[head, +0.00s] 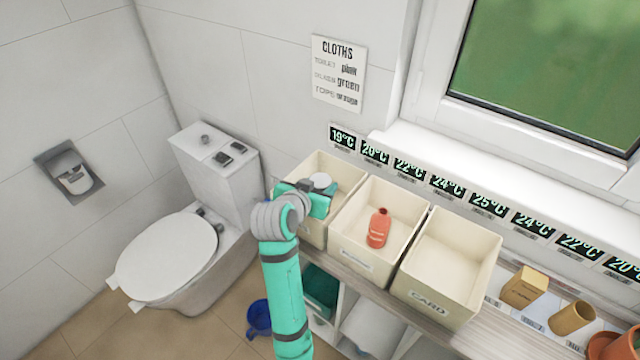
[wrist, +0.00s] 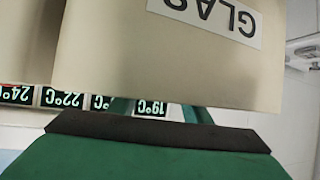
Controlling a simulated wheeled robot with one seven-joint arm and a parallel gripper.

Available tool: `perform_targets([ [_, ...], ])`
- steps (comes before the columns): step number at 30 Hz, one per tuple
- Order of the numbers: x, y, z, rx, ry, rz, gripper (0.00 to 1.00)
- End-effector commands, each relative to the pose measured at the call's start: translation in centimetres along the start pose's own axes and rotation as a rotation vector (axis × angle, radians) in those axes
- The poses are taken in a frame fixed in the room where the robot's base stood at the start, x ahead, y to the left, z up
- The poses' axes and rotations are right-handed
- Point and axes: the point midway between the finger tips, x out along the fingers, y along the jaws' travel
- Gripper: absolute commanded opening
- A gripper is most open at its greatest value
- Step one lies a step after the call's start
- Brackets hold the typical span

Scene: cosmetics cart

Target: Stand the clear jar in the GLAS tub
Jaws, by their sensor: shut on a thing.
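The GLAS tub is the cream left-hand bin of three (head: 313,232) in the head view. In the wrist view its front wall (wrist: 140,75) fills much of the picture, with the GLAS label upside down. My gripper (head: 318,193) is over this tub and shut on the clear jar. Only a pale round top of the jar (head: 320,181) shows above the teal jaws. Its lower part is hidden, so I cannot tell whether it touches the tub floor. The wrist view shows a dark-edged green part of my gripper (wrist: 155,135), but no clear jar.
The middle tub (head: 352,262) holds a red bottle (head: 378,228). The CARD tub (head: 440,290) beside it is empty. Brown containers (head: 525,287) stand farther right on the shelf. A row of temperature displays (head: 448,185) runs behind the tubs. A toilet (head: 170,255) stands at left.

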Motion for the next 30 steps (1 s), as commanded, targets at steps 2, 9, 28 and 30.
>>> perform_targets([
  [2, 0.0, 0.0, 0.0, 0.0, 0.0, 0.0, 0.59],
  [9, 0.0, 0.0, -0.1, 0.001, 0.0, 0.0, 0.63],
  [28, -8.1, 0.0, -1.2, 0.003, 0.003, -0.002, 0.63],
  [30, -9.3, 0.0, -1.2, 0.002, 0.002, -0.001, 0.63],
])
